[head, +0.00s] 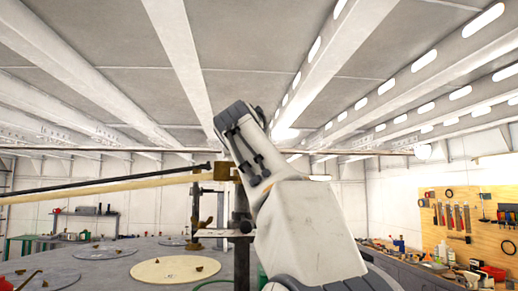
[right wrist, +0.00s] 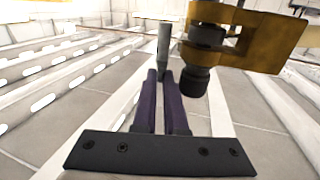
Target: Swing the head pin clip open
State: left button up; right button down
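A pole end with a brass bracket (head: 222,171) meets a dark upright post (head: 241,235) left of centre in the head view. In the right wrist view a brass bracket (right wrist: 262,38) with a dark knobbed pin (right wrist: 198,62) is at the upper right. A pale grey-green rod (right wrist: 163,48) stands at my right fingertips. My right gripper (right wrist: 160,76) has its two purple fingers close together, left of the dark pin. I cannot tell whether they grip the rod or where the clip ends. My right wrist hides this gripper in the head view. My left gripper is not in view.
A light pole (head: 100,186) and a thin dark rod (head: 110,177) run in from the left to the bracket. A grey round table (head: 110,262) with discs is below left. A cluttered bench (head: 420,268) and tool board (head: 465,225) stand at right.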

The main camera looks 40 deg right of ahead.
dwell(0.3)
jog(key=shift+s+d+n+t+y, duration=0.1)
jog(key=shift+d+n+t+y, duration=0.05)
jog(key=shift+n+t+y, duration=0.6)
jog(key=shift+n+t+y+p, duration=0.7)
jog(key=shift+y+p, duration=0.2)
jog(key=shift+y, duration=0.25)
jog(key=c, duration=1.3)
grip_release()
jog(key=shift+s, duration=0.1)
